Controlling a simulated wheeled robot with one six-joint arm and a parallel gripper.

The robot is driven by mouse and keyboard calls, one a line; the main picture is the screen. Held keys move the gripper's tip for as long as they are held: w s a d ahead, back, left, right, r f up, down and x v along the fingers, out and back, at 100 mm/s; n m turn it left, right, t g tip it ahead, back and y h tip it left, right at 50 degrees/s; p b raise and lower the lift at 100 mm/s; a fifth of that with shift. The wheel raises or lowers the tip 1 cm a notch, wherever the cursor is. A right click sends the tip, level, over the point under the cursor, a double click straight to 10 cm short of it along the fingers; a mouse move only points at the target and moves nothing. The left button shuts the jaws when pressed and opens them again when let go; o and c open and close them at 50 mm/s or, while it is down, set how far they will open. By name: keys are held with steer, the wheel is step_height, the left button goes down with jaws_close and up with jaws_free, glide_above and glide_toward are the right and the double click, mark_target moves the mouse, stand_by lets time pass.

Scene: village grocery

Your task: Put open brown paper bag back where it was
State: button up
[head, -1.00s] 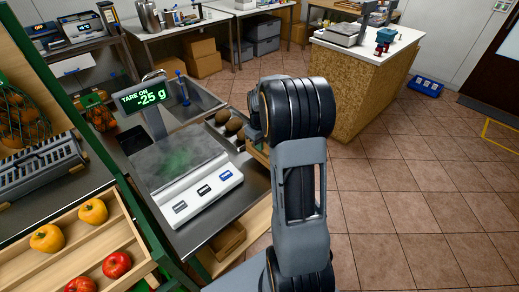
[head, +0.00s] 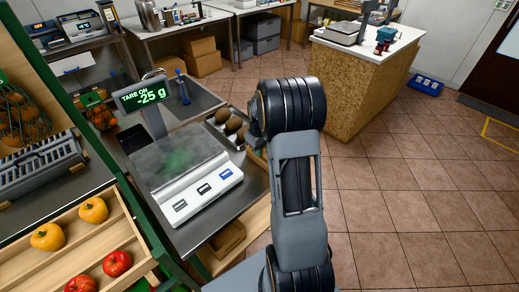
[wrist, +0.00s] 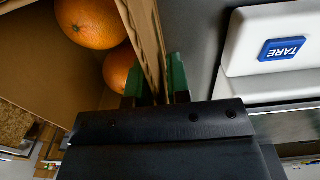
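The open brown paper bag (wrist: 150,35) shows in the wrist view as brown paper walls with a jagged top edge. Two oranges (wrist: 88,22) lie on the brown surface left of that wall, apparently inside the bag. My gripper (wrist: 155,82) has its green fingertips close together on both sides of the wall, and it looks shut on it.
The white scale (head: 204,193) stands left of my arm and reads -25 g; its TARE button (wrist: 283,48) is close right of my gripper. A tray of brown produce (head: 228,122) is behind it. Fruit crates (head: 123,238) stand at the left.

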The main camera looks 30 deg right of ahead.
steer(key=shift+o, duration=0.8)
step_height(320, 180, up, 12)
steer(key=s+a+r+m+t, duration=0.2)
steer(key=s+a+r+t, duration=0.1)
steer(key=s+a, duration=1.3)
steer(key=shift+s+a+t, duration=0.35)
steer(key=shift+a+t, duration=0.15)
steer(key=shift+a, duration=0.2)
